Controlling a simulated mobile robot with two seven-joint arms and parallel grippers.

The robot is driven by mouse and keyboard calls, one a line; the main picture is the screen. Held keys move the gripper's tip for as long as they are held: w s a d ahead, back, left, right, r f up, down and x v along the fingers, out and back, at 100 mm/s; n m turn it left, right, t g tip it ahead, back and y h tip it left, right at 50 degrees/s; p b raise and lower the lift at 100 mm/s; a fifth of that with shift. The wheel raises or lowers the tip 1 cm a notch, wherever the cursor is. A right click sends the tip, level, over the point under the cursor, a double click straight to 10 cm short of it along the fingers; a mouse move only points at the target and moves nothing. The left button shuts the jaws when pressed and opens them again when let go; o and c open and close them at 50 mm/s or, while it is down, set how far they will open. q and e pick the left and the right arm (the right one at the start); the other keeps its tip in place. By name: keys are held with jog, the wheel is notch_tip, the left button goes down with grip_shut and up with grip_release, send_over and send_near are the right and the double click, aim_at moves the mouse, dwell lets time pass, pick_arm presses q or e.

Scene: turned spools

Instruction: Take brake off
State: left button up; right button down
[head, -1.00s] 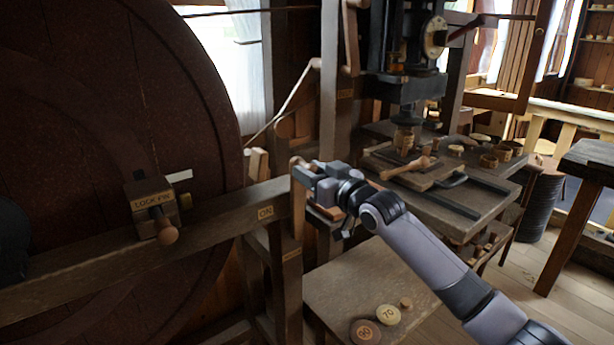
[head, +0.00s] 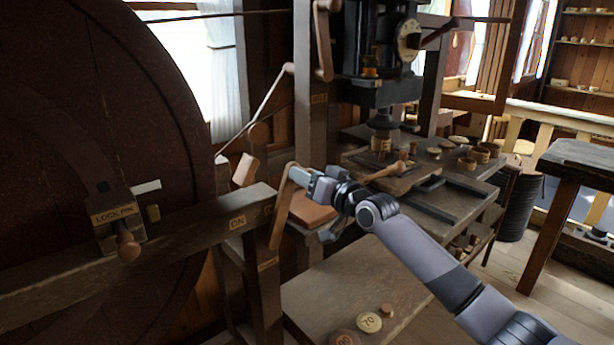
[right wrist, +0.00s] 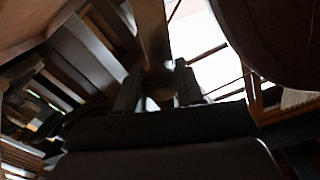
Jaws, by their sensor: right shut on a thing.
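The brake lever (head: 281,215) is a flat wooden bar at the end of the beam, beside the "ON" label (head: 237,223). It leans, its top tilted right, away from the label. My right gripper (head: 297,176) is shut on the lever's upper end. In the right wrist view, the lever (right wrist: 153,35) runs up from between the two fingers of the gripper (right wrist: 159,88). A pale wooden block (head: 246,169) stands tilted beside the big dark wheel (head: 130,130), with a visible gap between them. My left gripper is not in view.
A box labelled "LOCK PIN" (head: 115,213) with a wooden knob sits on the beam (head: 60,262) before the wheel. A bench (head: 440,205) with a mallet and small turned pieces stands behind my right arm. Round weights (head: 369,322) lie on a low table.

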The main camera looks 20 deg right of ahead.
jog(key=shift+d, duration=0.15)
jog(key=c, duration=0.7)
grip_release()
jog(key=shift+d+f, duration=0.1)
jog(key=shift+s, duration=0.25)
jog(key=v, duration=0.6)
jog(key=shift+s, duration=0.3)
jog(key=shift+d, duration=0.1)
